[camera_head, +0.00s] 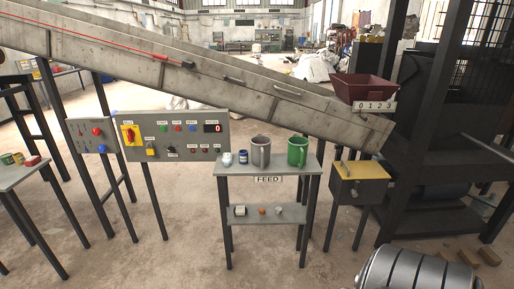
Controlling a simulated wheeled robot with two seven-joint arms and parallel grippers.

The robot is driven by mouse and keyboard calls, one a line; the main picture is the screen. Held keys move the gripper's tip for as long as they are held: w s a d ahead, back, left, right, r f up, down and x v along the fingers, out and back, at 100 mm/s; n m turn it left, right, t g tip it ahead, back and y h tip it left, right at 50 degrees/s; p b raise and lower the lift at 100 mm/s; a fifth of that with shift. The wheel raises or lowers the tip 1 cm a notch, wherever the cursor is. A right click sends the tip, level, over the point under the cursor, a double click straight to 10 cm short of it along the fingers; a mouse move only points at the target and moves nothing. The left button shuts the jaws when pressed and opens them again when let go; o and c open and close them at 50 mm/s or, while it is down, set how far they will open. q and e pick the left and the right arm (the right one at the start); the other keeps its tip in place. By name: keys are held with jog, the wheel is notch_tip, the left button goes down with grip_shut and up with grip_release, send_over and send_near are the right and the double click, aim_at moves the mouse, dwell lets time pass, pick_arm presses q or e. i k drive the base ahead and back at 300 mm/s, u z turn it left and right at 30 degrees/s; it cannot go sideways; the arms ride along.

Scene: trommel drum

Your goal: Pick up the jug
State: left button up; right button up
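Two jug-like vessels with handles stand upright on the top shelf of the small grey FEED table (232,169). One is a grey vessel (261,152); the other is a green vessel (297,152) just to its right. I cannot tell from the picture which of them is the jug. Both stand clear of any gripper. Neither of my grippers shows in the head view.
A small white item (227,159) and a blue-and-white can (243,157) stand left of the vessels. A control panel (175,145) is left, a yellow-topped box (359,183) right. A ribbed metal cylinder (420,272) is lower right.

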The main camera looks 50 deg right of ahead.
aim_at(298, 146)
jog(key=u, duration=0.1)
jog(key=i, duration=1.9)
jog(key=z, duration=0.6)
jog(key=i, duration=0.95)
jog(key=z, duration=1.6)
jog(key=i, duration=0.75)
jog(key=z, duration=0.6)
